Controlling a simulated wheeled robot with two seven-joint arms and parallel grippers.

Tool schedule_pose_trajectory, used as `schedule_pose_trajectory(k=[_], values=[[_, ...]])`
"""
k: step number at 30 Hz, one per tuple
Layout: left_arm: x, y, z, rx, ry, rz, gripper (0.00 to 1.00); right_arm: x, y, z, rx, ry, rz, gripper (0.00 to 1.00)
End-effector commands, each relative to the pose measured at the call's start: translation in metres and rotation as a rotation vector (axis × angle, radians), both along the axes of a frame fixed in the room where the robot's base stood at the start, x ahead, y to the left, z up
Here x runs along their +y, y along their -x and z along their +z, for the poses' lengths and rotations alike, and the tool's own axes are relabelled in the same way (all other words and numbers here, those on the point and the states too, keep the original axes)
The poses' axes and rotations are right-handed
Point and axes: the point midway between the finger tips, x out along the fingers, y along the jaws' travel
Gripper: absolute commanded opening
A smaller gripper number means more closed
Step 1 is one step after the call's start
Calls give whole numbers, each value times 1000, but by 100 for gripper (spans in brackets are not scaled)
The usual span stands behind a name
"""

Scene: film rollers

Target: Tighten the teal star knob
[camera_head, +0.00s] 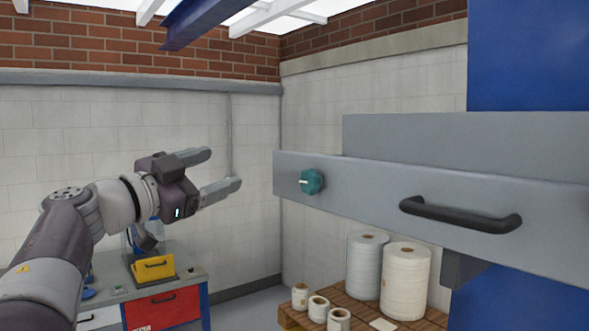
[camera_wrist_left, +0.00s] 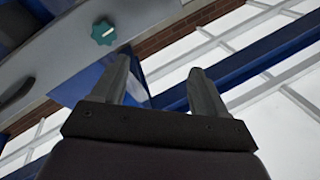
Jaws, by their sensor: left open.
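The teal star knob (camera_head: 311,182) sits on the left end of a grey metal bar (camera_head: 370,187) in the head view, with a pale mark on its face. My left gripper (camera_head: 226,171) is open and empty, to the left of the knob and apart from it. Its two fingers point right, toward the bar's end. In the left wrist view the knob (camera_wrist_left: 104,32) shows at the upper left, beyond and to the left of the open fingers (camera_wrist_left: 165,80). Nothing is between the fingers. My right gripper is not in view.
A black handle (camera_head: 460,214) sticks out from the bar, right of the knob. A blue upright (camera_head: 530,55) stands behind the bar at right. Below, a wooden pallet (camera_head: 357,297) holds several film rolls. A workbench (camera_head: 165,290) with a yellow box stands at lower left.

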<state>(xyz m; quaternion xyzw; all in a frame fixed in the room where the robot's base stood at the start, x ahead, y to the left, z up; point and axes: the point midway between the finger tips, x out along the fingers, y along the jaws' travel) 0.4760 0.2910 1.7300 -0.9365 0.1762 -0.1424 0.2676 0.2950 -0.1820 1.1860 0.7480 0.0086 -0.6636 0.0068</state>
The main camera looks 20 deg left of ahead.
Motion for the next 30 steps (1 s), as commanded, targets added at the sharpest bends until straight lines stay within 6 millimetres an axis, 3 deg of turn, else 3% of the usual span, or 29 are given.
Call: schedule_pose_trajectory(k=[1,3,7,21,30], values=[[-21,9,-7,72,-18,-99,73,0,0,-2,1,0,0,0],[-39,20,-21,187,8,-203,73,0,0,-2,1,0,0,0],[-51,20,-23,253,77,-258,73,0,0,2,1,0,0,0],[-116,-62,-21,251,80,-257,73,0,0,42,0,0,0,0],[-125,-75,-24,249,79,-253,73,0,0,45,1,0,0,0]])
